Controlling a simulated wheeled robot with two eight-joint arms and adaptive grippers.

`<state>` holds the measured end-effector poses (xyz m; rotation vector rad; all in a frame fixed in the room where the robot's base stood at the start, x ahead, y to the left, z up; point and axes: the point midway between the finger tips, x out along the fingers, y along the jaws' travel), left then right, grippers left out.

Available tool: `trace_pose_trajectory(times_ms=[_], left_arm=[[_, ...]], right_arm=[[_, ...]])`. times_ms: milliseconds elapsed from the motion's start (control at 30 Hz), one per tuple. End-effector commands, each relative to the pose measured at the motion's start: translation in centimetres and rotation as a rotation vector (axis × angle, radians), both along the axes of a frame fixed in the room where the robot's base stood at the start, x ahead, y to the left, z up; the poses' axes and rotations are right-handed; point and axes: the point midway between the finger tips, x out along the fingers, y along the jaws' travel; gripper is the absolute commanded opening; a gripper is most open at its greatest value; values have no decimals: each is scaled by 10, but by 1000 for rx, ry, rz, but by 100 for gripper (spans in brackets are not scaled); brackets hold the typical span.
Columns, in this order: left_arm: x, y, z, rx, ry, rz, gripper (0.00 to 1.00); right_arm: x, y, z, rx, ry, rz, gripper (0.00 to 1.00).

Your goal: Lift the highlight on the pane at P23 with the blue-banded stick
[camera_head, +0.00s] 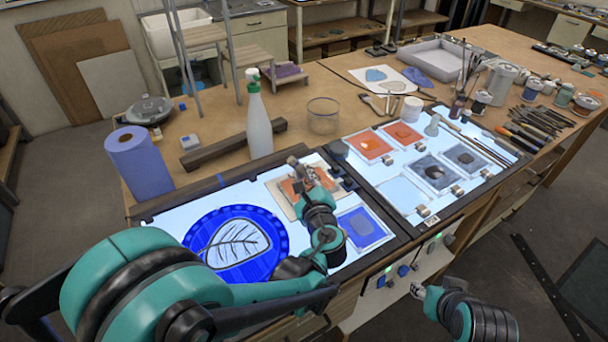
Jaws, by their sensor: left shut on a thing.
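My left gripper (297,172) is low over an orange pane (272,185) on the left light table (178,226). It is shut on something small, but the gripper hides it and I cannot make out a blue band. A round blue pane with a leaf drawing (238,244) and a small blue pane (362,227) lie on the same table. The right light table (378,170) holds orange panes (370,146), dark grey panes (434,172) and a pale one (402,195). A white label (432,220) on its front edge is too small to read surely. My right gripper (418,290) hangs in front of the bench; its jaws are unclear.
Several long tools (478,140) lie along the right light table's far side. Paint jars (482,102) stand beyond.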

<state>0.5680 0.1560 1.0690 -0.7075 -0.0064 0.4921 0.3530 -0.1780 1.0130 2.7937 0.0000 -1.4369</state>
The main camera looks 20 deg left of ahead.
Motion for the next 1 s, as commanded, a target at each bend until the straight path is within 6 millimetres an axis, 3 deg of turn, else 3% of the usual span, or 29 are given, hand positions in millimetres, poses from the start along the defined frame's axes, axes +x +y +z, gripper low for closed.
trace_pose_trajectory(times_ms=[567, 1000], left_arm=[[15, -15, -2, 0, 1, -1, 0], [8, 0, 0, 0, 1, 1, 0]], right_arm=[[0, 0, -5, 0, 0, 0, 42], [0, 0, -3, 0, 0, 0, 42]])
